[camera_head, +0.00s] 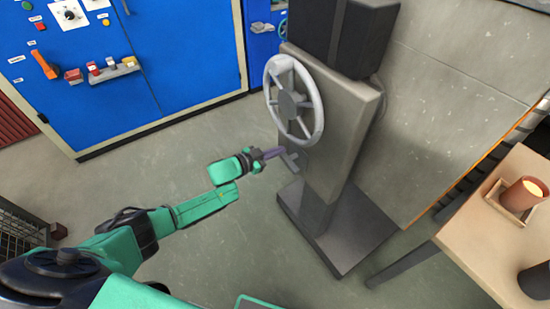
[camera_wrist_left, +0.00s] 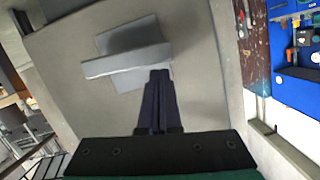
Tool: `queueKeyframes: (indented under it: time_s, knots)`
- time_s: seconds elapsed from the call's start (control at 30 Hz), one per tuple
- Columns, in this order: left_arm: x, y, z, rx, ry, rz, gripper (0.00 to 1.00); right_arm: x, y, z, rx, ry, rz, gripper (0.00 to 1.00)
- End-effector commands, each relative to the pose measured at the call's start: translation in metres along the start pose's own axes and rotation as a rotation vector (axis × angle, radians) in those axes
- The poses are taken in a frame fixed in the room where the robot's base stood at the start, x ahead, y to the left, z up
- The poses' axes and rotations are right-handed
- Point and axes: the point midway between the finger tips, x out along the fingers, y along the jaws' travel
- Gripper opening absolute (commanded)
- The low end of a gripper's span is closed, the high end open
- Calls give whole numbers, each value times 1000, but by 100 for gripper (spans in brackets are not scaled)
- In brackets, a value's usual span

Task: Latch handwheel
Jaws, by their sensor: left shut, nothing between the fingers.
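The grey handwheel (camera_head: 290,103) is mounted on the upper face of a grey pedestal (camera_head: 345,125). Below the wheel a small pale latch lever (camera_head: 290,161) sticks out from the same face. In the left wrist view the latch lever (camera_wrist_left: 122,61) is a light bar, slightly tilted, over a square plate. My left gripper (camera_head: 281,152) is shut and empty, in front of the pedestal and beneath the wheel. In the left wrist view its fingertips (camera_wrist_left: 160,75) are at the bar's right end; I cannot tell whether they touch it. My right gripper is not in view.
A blue cabinet (camera_head: 180,50) with buttons and switches stands at the back left. A wooden table (camera_head: 490,245) with an orange-brown cup (camera_head: 523,196) in a square holder is at the right. The grey floor (camera_head: 200,145) left of the pedestal is clear.

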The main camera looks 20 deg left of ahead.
Motion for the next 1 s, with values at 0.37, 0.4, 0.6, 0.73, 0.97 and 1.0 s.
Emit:
queueKeyframes:
  time_s: [0.37,0.4,0.6,0.73,0.97,1.0]
  knots:
    - [-65,-6,-31,-1,-4,-1,0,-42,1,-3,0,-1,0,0]
    - [-74,-6,-30,-2,-4,-2,0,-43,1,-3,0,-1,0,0]
    - [-102,-7,-31,-2,0,-2,0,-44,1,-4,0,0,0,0]
    - [-107,-7,-31,-1,1,-2,0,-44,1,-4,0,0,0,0]
    - [-106,-8,-31,-1,2,-2,0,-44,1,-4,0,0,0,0]
    - [-106,-8,-31,-1,2,-2,0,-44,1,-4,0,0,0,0]
